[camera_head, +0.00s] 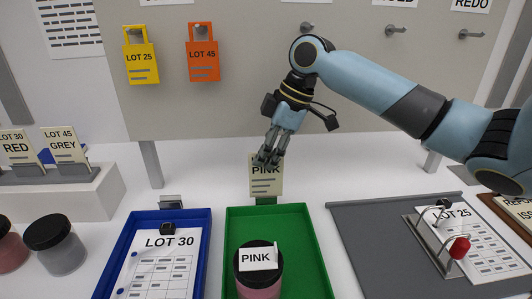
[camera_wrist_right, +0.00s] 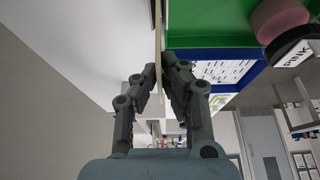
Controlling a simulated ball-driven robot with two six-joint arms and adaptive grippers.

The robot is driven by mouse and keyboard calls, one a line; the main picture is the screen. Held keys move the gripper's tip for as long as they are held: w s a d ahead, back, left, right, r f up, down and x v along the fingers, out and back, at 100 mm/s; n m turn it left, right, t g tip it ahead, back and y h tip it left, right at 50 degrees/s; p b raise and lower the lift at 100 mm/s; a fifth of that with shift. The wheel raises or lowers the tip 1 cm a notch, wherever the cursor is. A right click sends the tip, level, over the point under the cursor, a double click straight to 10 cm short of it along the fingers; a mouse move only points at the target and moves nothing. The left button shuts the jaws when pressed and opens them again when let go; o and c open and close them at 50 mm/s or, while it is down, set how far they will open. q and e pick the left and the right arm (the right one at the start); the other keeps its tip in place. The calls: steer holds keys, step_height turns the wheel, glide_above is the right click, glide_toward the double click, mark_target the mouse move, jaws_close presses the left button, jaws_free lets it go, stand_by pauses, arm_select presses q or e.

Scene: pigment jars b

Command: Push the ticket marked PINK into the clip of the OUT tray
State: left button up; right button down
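The cream ticket marked PINK (camera_head: 265,184) stands upright at the back edge of the green tray (camera_head: 318,262). My right gripper (camera_head: 267,160) is shut on its upper part; the fingers partly cover the top of the word. In the right wrist view the ticket shows edge-on (camera_wrist_right: 158,40) between the fingertips (camera_wrist_right: 162,72). No OUT label is readable. My left gripper is not in view.
A PINK-labelled jar (camera_head: 259,284) stands in the green tray. A blue tray (camera_head: 205,225) with a LOT 30 sheet is at its left, a grey mat (camera_head: 370,245) with a LOT 25 sheet at its right. Orange (camera_head: 203,62) and yellow (camera_head: 141,64) tags hang behind.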

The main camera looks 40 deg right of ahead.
steer(key=shift+f+b, duration=0.4)
steer(key=shift+f, duration=0.6)
steer(key=c, duration=1.4)
jaws_free()
steer(key=shift+r, duration=0.15)
step_height(320, 180, up, 6)
steer(key=p, duration=0.7)
steer(key=shift+r, duration=0.1)
steer(key=shift+a, duration=0.1)
steer(key=shift+s, duration=0.1)
